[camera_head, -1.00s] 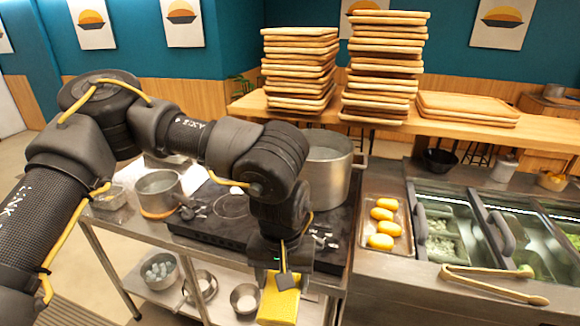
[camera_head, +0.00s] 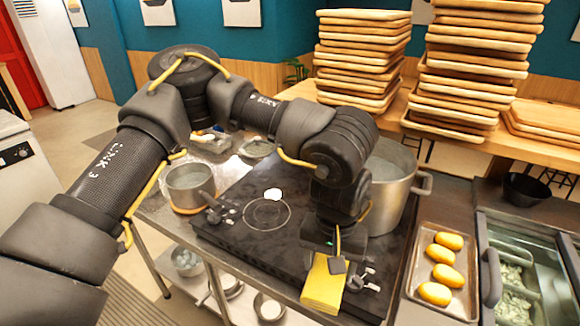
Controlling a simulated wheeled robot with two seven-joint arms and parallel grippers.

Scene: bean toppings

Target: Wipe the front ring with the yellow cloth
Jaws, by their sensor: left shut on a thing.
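My left gripper (camera_head: 331,255) points down at the front edge of the black cooktop (camera_head: 228,188), shut on the yellow cloth (camera_head: 323,287). The cloth hangs folded from its fingers, in front of the cooktop's front controls; I cannot tell whether it touches anything. A thin round ring (camera_head: 267,215) shows bare on the cooktop, to the left of the gripper. A small white patch (camera_head: 273,194) lies at its far edge. The arm and the pot hide part of the cooktop's right side. My right gripper is not in view.
A large steel pot (camera_head: 397,190) stands on the right of the cooktop, close behind my left gripper. A small saucepan (camera_head: 188,185) stands at the left. A tray (camera_head: 420,238) of yellow oval items lies at the right. Stacked boards (camera_head: 357,65) stand behind.

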